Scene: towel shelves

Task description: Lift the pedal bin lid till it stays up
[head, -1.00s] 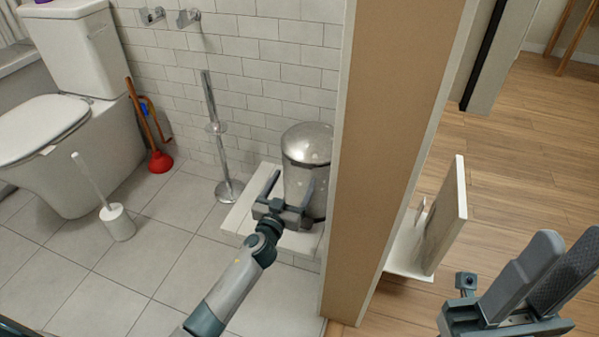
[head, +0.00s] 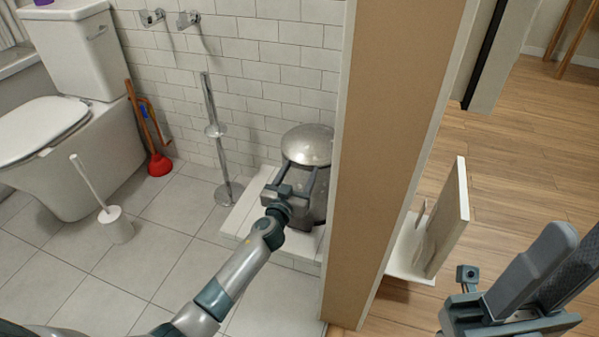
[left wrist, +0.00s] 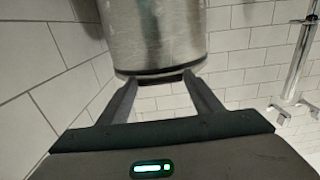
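The pedal bin (head: 322,190) is a brushed-metal cylinder standing on a low white platform, close to the partition. Its domed metal lid (head: 308,146) is down. My left gripper (head: 294,176) is open at the front of the bin, its two fingers apart and pointing toward the body below the lid. In the left wrist view the fingertips (left wrist: 165,80) lie on either side of a small dark tab at the bin's dark rim (left wrist: 160,73), with nothing visibly clamped; contact is unclear. My right gripper (head: 560,262) is open and empty at the lower right, away from the bin.
The tan partition (head: 385,150) stands directly right of the bin. A chrome stand (head: 215,130) is at its left, on the tiled floor. The white platform (head: 245,212) has bare room at its left.

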